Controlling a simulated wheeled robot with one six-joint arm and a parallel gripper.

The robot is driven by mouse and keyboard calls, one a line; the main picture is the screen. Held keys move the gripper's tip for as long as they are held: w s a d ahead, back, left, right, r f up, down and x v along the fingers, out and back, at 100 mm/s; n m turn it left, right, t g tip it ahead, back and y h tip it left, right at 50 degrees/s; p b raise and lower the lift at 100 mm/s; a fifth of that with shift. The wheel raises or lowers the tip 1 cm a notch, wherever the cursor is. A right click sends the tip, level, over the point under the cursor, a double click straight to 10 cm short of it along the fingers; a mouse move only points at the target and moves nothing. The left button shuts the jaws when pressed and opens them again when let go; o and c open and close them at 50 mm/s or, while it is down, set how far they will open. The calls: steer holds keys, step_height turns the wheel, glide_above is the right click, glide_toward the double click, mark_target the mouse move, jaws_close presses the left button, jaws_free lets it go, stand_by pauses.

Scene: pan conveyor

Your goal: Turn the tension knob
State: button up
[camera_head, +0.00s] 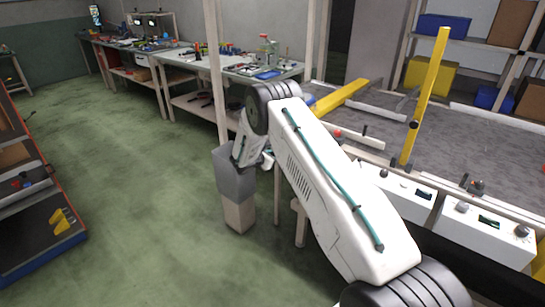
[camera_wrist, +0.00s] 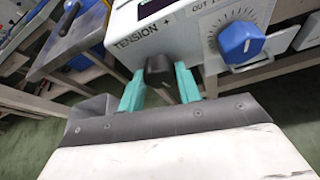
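The tension knob (camera_wrist: 159,71) is black and sits on the front of a white control box (camera_wrist: 187,22), under the printed word TENSION. In the wrist view, the two teal fingers of my gripper (camera_wrist: 160,80) stand on the left and right of the knob, with the knob between them. Little or no gap shows on either side, and I cannot tell whether the fingers press on it. In the head view my gripper and this knob cannot be made out; my arm crosses the middle of the picture.
A blue dial (camera_wrist: 240,41) with a printed scale is close to the right of the knob. White control boxes (camera_head: 399,191) line the conveyor edge in the head view. A yellow post (camera_head: 428,92) rises behind them. Workbenches (camera_head: 232,66) stand at the back; the green floor (camera_head: 130,190) is open at left.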

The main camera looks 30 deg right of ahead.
stand_by(0.3)
steer(key=shift+s+m+t+y, duration=0.15)
steer(key=shift+m+t+y, duration=0.15)
steer(key=shift+m+t, duration=1.35)
steer(key=shift+m+g, duration=0.25)
steer(key=shift+m, duration=0.2)
steer(key=o, duration=1)
steer(key=v, duration=0.7)
steer(key=shift+s+a, duration=0.2)
steer(key=shift+a, duration=0.1)
